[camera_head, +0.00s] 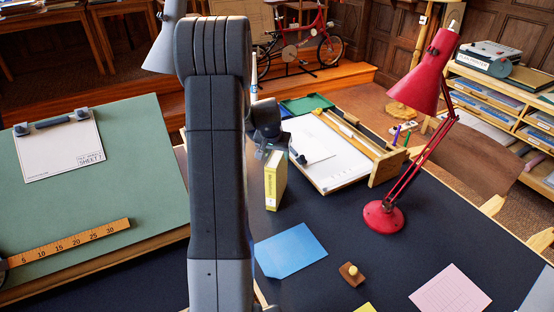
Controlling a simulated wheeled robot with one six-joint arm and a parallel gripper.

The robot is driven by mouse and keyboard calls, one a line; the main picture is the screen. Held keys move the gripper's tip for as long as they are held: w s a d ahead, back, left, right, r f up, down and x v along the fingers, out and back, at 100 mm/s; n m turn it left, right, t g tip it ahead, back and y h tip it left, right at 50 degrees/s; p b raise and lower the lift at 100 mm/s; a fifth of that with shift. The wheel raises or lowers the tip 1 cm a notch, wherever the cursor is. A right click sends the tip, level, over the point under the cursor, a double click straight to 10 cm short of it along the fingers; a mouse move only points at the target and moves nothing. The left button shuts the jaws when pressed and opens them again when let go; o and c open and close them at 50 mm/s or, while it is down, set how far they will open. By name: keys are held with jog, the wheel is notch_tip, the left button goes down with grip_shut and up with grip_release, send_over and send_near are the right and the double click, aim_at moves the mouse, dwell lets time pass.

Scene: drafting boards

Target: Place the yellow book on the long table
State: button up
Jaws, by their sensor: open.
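The yellow book (275,181) is upright, spine showing, over the dark table top (340,212), and appears to stand on it. My gripper (272,153) is right at the book's top edge, partly hidden behind my own arm. It is open; whether its fingers touch the book is too small to tell. The dark table, which may be the long table, runs across the middle and right of the view.
A red lamp (384,214) stands to the right. A tray with white sheets (325,153) lies behind the book. A blue sheet (290,250), wooden stamp (351,273) and pink sheet (450,290) lie in front. A green drafting board (120,180) is left.

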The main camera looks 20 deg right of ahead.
jog(key=v, duration=0.7)
jog(key=shift+s+r+b, duration=0.15)
jog(key=shift+r+b, duration=0.2)
jog(key=shift+b, duration=0.05)
jog(key=shift+f, duration=0.1)
